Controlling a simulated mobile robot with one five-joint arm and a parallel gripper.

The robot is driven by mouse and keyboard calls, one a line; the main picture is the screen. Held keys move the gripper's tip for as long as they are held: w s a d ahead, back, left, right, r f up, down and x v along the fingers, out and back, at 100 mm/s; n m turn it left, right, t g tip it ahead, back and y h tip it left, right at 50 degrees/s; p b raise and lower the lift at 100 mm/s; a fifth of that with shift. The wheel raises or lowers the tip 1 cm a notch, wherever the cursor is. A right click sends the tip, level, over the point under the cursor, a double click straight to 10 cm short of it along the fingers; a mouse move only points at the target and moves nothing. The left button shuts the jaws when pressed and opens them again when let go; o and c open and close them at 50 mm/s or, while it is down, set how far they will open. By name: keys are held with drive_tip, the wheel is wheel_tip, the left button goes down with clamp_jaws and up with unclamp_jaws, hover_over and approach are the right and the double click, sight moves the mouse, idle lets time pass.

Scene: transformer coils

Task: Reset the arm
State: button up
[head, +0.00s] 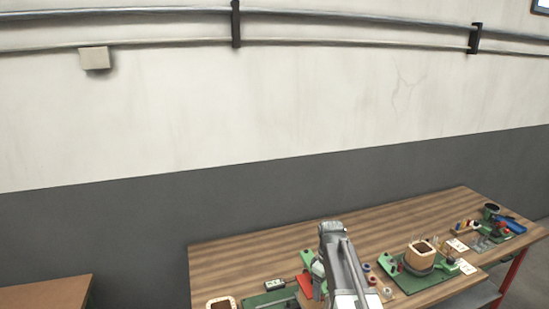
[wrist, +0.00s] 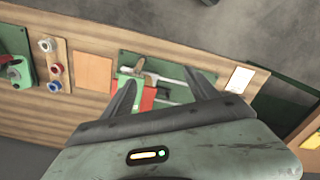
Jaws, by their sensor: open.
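My arm (head: 340,262) reaches up over the front of the wooden workbench (head: 232,257) in the head view, and its own links hide the gripper there. In the wrist view my gripper (wrist: 162,78) has its two dark fingers spread apart with nothing held between them. Beyond and below the fingers lies a green mat (wrist: 188,68) with a metal tool, a green part and a red part (wrist: 148,98) on it. The fingers cover part of these. Whether they touch anything is not clear.
A coil (head: 422,250) stands on a green fixture right of my arm. Another coil (head: 221,303) is at the bench's front left. Small spools (wrist: 53,68) and a flat tan pad (wrist: 93,72) lie left in the wrist view. The bench's back left is clear.

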drive_tip(key=s+f+m+b, duration=0.9)
drive_tip(key=s+f+b, duration=0.2)
drive_tip(key=s+f, duration=0.2)
drive_tip(key=shift+a, duration=0.1)
idle(0.6)
